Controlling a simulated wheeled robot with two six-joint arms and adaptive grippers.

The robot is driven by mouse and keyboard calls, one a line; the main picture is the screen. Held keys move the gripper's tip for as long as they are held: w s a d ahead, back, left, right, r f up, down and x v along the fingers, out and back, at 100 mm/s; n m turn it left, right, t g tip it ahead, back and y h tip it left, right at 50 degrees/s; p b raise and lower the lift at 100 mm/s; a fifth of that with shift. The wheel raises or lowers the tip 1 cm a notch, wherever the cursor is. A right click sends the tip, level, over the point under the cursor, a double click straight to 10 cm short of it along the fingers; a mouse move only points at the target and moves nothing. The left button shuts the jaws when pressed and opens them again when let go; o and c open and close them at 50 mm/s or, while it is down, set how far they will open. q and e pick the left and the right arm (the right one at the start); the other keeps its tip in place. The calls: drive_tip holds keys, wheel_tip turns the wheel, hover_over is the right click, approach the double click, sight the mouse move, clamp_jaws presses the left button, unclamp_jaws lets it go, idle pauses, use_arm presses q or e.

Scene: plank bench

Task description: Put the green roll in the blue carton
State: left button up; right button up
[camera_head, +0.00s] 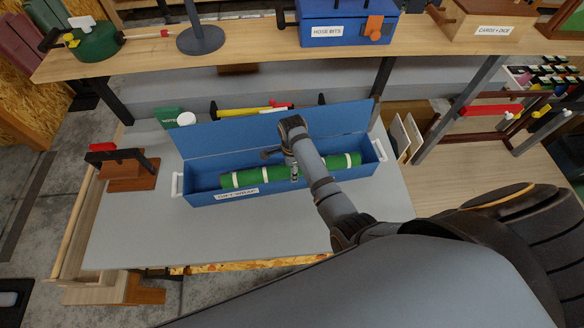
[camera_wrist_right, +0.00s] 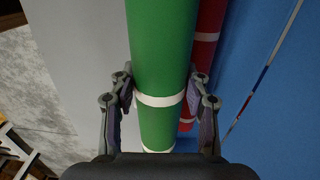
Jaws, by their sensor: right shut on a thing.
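The blue carton (camera_head: 202,200) lies long-ways on the grey bench top, its lid raised at the back and a white label on its front. The green roll (camera_head: 320,165) with white bands lines up lengthwise with the carton's opening in the head view; how far it sits below the rim I cannot tell. My right gripper (camera_head: 294,174) is shut on the green roll around its middle. In the right wrist view the green roll (camera_wrist_right: 160,60) runs between the two fingers (camera_wrist_right: 159,100). My left gripper is not in view.
A red roll (camera_wrist_right: 206,45) with white bands lies beyond the green one in the wrist view. A brown wooden stand (camera_head: 130,175) is left of the carton. A shelf behind carries a blue hose-bits box (camera_head: 330,32). The bench front (camera_head: 270,225) is clear.

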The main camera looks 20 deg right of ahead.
drive_tip(key=shift+w+d+f, duration=0.15)
drive_tip(key=shift+f, duration=0.1)
drive_tip(key=o, duration=1)
drive_tip(key=shift+d, duration=0.1)
drive_tip(key=shift+o, duration=1.2)
drive_tip(key=shift+r, duration=0.55)
drive_tip(key=r+b, duration=0.1)
drive_tip(key=r, duration=0.3)
drive_tip(key=r+b, duration=0.1)
drive_tip(key=r, duration=0.4)
drive_tip(key=shift+a+r+b, duration=0.2)
drive_tip(key=shift+r+b, duration=0.05)
drive_tip(key=shift+b, duration=0.15)
use_arm(q)
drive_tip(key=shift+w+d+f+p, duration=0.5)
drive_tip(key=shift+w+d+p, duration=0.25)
drive_tip(key=shift+p, duration=0.15)
use_arm(e)
wheel_tip(320, 180, up, 3)
drive_tip(key=shift+d+f, duration=0.1)
